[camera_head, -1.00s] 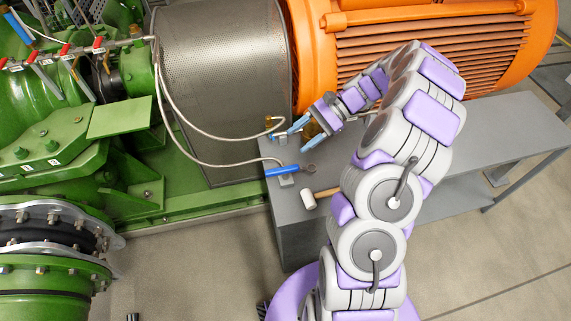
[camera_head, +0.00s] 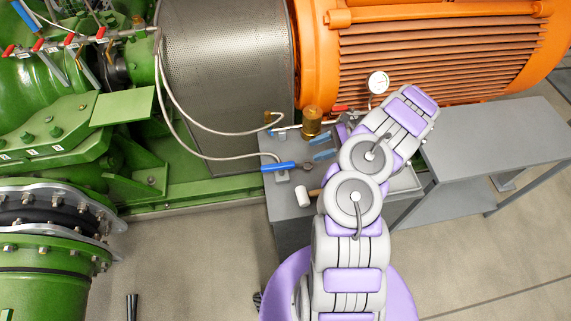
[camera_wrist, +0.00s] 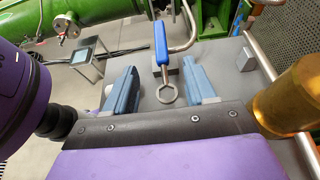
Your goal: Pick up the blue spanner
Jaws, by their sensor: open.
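The blue spanner (camera_head: 279,166) lies near the left end of the grey bench, its blue handle pointing left and its metal ring end pointing right. In the wrist view the spanner (camera_wrist: 161,45) runs away from me, with the ring end nearest. My gripper (camera_wrist: 159,70) is open and empty. Its two light-blue fingers stand on either side of the ring end and lower shaft, with gaps on both sides. In the head view the light-blue fingers (camera_head: 324,154) show just right of the spanner; my arm hides the rest of the gripper.
A bent metal pipe (camera_head: 225,158) ends near the spanner's handle. The bench's right part (camera_head: 495,140) is clear.

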